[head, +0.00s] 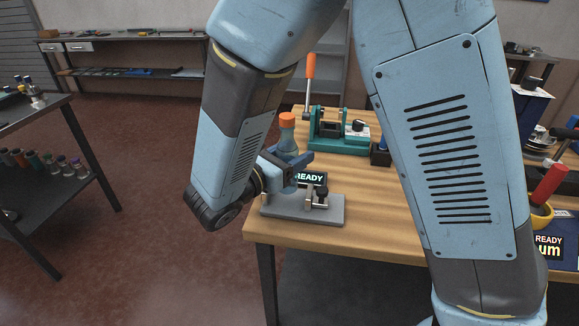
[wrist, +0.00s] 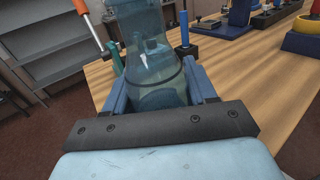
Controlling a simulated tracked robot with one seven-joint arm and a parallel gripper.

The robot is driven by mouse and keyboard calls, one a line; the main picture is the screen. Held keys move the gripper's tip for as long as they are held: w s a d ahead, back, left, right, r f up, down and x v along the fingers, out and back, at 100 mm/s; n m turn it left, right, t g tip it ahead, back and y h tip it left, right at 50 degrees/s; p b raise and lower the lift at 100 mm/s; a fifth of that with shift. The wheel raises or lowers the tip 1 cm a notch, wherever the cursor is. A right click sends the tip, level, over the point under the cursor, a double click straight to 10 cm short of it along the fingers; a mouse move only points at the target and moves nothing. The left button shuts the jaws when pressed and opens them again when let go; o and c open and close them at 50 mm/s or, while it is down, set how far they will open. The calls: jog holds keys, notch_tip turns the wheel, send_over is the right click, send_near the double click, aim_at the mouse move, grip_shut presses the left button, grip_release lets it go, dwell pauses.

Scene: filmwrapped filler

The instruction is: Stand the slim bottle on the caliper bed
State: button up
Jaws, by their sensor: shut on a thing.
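The slim bottle (head: 288,138) is bluish and see-through with an orange cap. It looks upright in the head view, and its lower part is hidden behind my gripper (head: 292,168). In the wrist view the bottle (wrist: 158,62) sits between my two blue fingers, which are shut on it. The caliper bed (head: 285,208) is a grey plate at the table's near left corner, with a small READY display and a dark clamp-like part. My gripper and the bottle are over its left and back side. I cannot tell whether the bottle's base touches the bed.
A teal device (head: 340,140) with an orange-handled lever (head: 310,72) stands just behind on the wooden table (head: 385,228). A yellow ring-shaped holder (head: 541,214) with a red-handled tool is at the right. A shelf cart (head: 50,190) with small bottles stands apart on the left.

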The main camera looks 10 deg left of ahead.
jog(key=shift+w+a+f, duration=0.2)
jog(key=shift+w+f, duration=0.2)
jog(key=shift+f, duration=1.65)
jog(key=shift+f, duration=0.15)
jog(key=o, duration=1.1)
jog(key=shift+c, duration=0.2)
jog(key=v, duration=1.2)
jog(key=shift+a, duration=0.1)
